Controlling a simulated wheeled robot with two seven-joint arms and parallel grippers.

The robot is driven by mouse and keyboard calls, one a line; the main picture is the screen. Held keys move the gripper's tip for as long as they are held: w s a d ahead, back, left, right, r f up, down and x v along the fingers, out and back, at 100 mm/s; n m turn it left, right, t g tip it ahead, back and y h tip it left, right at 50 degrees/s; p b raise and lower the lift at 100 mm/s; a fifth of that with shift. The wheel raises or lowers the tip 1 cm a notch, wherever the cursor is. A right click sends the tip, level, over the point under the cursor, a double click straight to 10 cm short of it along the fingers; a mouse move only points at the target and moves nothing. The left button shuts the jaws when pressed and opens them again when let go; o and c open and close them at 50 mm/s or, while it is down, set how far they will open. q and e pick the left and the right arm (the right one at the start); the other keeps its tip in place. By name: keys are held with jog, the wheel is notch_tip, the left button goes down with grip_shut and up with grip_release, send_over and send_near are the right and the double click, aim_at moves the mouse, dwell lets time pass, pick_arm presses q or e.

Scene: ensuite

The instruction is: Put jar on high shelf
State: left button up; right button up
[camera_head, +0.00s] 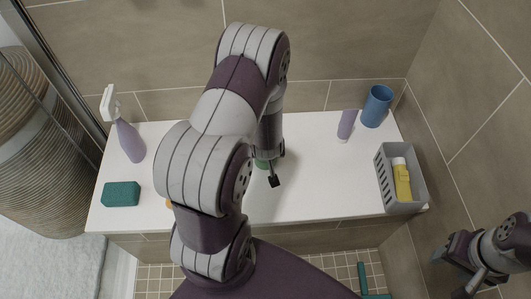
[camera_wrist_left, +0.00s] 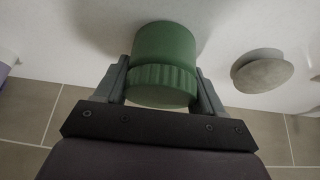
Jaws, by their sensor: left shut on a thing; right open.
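A green jar (camera_wrist_left: 165,55) with a ribbed lid sits between the fingers of my left gripper (camera_wrist_left: 162,88) in the left wrist view. The gripper is shut on it. In the head view my left arm covers most of the jar, and only a sliver of green (camera_head: 262,162) shows beside my left gripper (camera_head: 270,172), over the white ledge (camera_head: 325,190). I cannot tell whether the jar touches the ledge. My right gripper (camera_head: 462,268) is open and empty at the lower right, off the ledge. No high shelf can be made out.
A purple spray bottle (camera_head: 129,138) and green sponge (camera_head: 121,194) are left on the ledge. A purple tube (camera_head: 347,124), blue cup (camera_head: 377,106) and grey basket (camera_head: 405,207) with a yellow bottle (camera_head: 402,182) are right. A grey disc (camera_wrist_left: 262,71) lies beside the jar.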

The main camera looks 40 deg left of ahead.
pick_arm(q)
jog(key=o, duration=1.4)
jog(key=shift+f, duration=0.1)
